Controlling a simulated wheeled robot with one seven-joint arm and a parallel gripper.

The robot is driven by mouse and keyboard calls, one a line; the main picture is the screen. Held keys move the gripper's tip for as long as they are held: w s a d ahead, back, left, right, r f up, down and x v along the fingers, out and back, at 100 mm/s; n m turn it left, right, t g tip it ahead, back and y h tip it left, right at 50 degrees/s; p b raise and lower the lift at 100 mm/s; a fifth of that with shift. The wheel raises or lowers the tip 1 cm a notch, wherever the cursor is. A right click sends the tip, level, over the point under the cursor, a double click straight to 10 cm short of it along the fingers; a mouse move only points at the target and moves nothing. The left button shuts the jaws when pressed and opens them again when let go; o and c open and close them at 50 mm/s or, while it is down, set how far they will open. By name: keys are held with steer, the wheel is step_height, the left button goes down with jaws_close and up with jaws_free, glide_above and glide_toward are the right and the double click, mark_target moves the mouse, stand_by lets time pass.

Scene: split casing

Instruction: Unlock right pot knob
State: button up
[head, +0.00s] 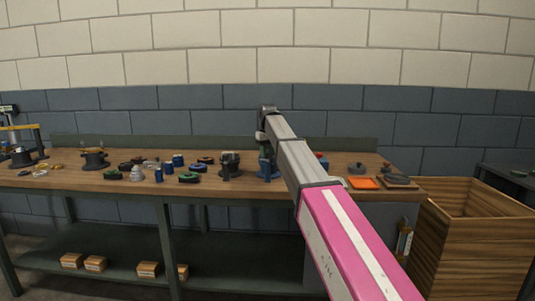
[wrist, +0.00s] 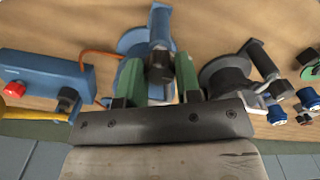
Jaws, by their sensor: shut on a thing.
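My gripper (wrist: 158,72) has two green fingers in the wrist view, one on each side of a dark knob (wrist: 160,66), and it is shut on that knob. The knob sits against a blue clamp-like fixture (wrist: 160,22) with a round blue base (wrist: 130,40) on the wooden bench. In the head view the blue fixture (head: 265,168) is partly hidden behind my arm, and the fingers and knob cannot be made out there. I cannot tell how far the knob is turned.
A dark grey pot-like fixture (wrist: 228,78) stands close beside my gripper in the wrist view. A blue box with a red button (wrist: 15,88) is on the other side. Several small parts lie along the bench (head: 120,190). A wooden crate (head: 470,240) stands at the right.

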steer(key=o, duration=0.9)
step_height(320, 180, up, 8)
steer(key=shift+f, duration=0.2)
steer(key=shift+a, duration=0.1)
